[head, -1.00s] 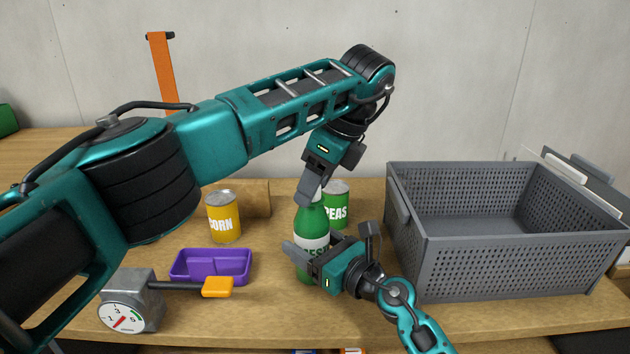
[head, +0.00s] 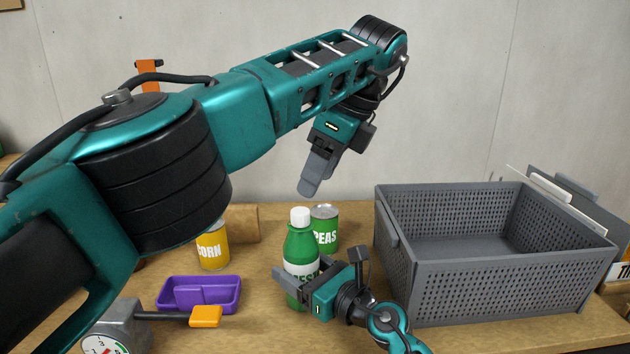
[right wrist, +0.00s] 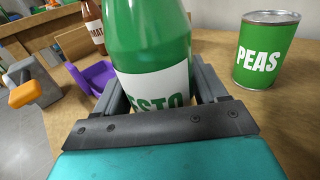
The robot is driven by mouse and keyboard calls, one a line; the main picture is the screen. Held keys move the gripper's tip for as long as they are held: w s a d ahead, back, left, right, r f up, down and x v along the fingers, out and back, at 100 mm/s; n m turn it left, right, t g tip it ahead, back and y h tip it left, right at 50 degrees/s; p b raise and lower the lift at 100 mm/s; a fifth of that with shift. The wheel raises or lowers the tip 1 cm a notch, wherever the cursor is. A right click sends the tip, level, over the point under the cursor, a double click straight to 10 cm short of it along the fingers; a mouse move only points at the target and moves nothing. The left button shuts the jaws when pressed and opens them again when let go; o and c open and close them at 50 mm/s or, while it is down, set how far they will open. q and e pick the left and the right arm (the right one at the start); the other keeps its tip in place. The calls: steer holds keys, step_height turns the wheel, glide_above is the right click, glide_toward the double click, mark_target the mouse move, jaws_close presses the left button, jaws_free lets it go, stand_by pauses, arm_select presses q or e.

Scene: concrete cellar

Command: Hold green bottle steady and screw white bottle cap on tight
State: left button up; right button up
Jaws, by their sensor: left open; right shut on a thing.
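The green bottle (head: 299,246) stands upright on the wooden table, with a white label on its body. The white bottle cap (head: 300,216) sits on top of its neck. My right gripper (head: 297,284) is shut around the bottle's lower body at label height. In the right wrist view the bottle (right wrist: 148,45) stands between the two fingers, and its cap is out of the picture. My left gripper (head: 308,186) is open and empty in the air, a little above the cap and apart from it. I cannot tell how tight the cap is.
A green peas can (head: 324,230) stands just behind the bottle. A yellow corn can (head: 212,248), a purple tray (head: 170,296) and a grey device with a dial (head: 112,330) are at the left. A large grey perforated crate (head: 480,275) fills the right side.

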steer(key=o, duration=1.3)
steer(key=shift+s, duration=0.1)
